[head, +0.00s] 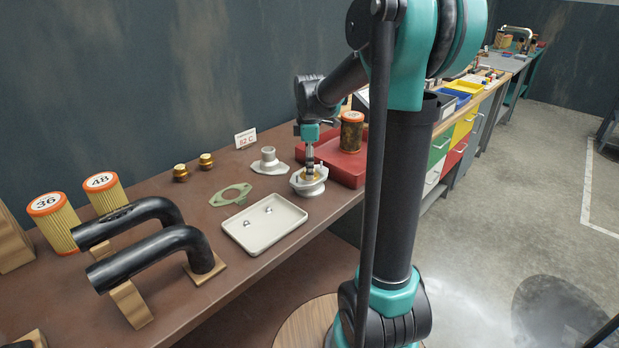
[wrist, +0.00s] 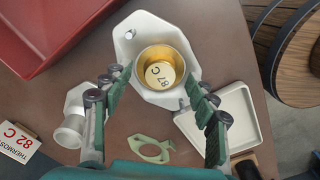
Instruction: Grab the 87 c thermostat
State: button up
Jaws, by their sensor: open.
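The thermostat (wrist: 158,74), a round brass part marked 87 C, sits inside the open cup of a pale metal housing (wrist: 130,42) in the wrist view. In the head view this housing (head: 309,187) stands on the brown bench, and the brass shows just under my gripper (head: 309,163). In the wrist view my gripper (wrist: 155,85) is open, with its two fingers apart on either side of the thermostat and nothing held between them. I cannot tell how far the fingertips are above the cup. Two other brass parts (head: 181,173) stand farther back by the wall.
A red tray (head: 340,172) with a filter is right behind the housing. A cream tray (head: 262,238) with two small nuts, a green gasket (head: 231,195) and a pale flanged cover (head: 269,162) lie close by. An 82 C sign (head: 245,138) stands behind. Black hoses (head: 150,255) are at left.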

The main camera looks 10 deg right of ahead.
jog(key=shift+f, duration=0.25)
jog(key=c, duration=1.2)
jog(key=shift+r, duration=0.1)
jog(key=shift+c, duration=0.2)
